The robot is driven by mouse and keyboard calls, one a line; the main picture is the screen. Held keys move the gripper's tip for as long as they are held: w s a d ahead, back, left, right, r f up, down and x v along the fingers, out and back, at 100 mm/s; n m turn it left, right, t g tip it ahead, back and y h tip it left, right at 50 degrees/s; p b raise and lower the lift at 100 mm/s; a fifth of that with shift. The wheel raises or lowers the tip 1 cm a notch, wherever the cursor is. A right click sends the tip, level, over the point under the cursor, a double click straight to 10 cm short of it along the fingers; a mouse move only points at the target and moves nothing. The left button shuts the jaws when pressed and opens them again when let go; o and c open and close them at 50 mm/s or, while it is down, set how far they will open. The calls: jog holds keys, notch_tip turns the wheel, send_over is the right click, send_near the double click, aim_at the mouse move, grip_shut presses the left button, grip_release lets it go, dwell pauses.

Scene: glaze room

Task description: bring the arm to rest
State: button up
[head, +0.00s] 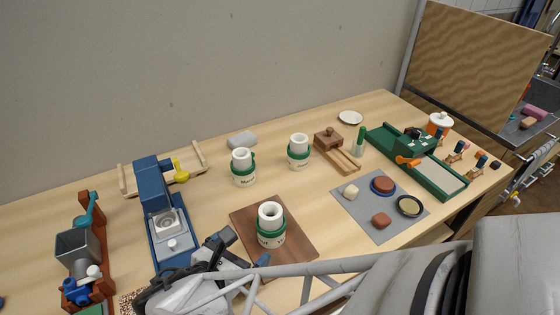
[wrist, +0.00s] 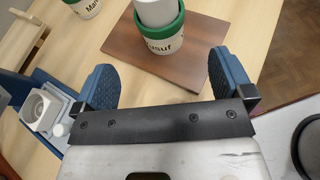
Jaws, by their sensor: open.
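My gripper (head: 243,250) is at the bottom centre of the head view, over the front of the table near the brown board. In the wrist view my gripper (wrist: 160,78) shows two dark blue fingers spread wide with nothing between them. Just beyond the fingers, a white cup with a green band (wrist: 164,38) stands upright on the brown board (wrist: 119,45). The same cup (head: 270,236) and board (head: 300,249) show in the head view. The cup's lettering is partly readable in the wrist view, ending in "usuf". The fingers look apart from the cup.
A blue press-like device (head: 160,215) stands left of my gripper, with a grey hopper (head: 78,252) further left. Two more green-banded cups (head: 243,175) (head: 299,157) stand behind. A grey mat (head: 361,213) with small pieces and a green tray (head: 447,182) are right.

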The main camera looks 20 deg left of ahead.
dwell(0.6)
jog(key=w+d+r+m+g+h, duration=0.1)
jog(key=w+d+r+m+g, duration=0.15)
jog(key=d+m, duration=0.3)
jog(key=w+d+r+m+g+h, duration=0.1)
jog(key=w+d+r+m+g, duration=0.2)
jog(key=d, duration=0.4)
jog(key=w+d+r+m+g, duration=0.2)
jog(key=d+r+m, duration=0.2)
jog(key=d+m, duration=0.25)
jog(key=s+d+r+m+y, duration=0.2)
jog(key=d+r+m+y, duration=0.1)
jog(key=d+r+m, duration=0.5)
jog(key=s+d+r+m+y, duration=0.25)
jog(key=d+r+m, duration=0.35)
jog(key=d+m, duration=0.35)
notch_tip(320, 180, down, 9)
jog(key=w+m+g, duration=0.1)
jog(key=g, duration=0.2)
jog(key=shift+f+h, duration=0.15)
jog(key=shift+h, duration=0.2)
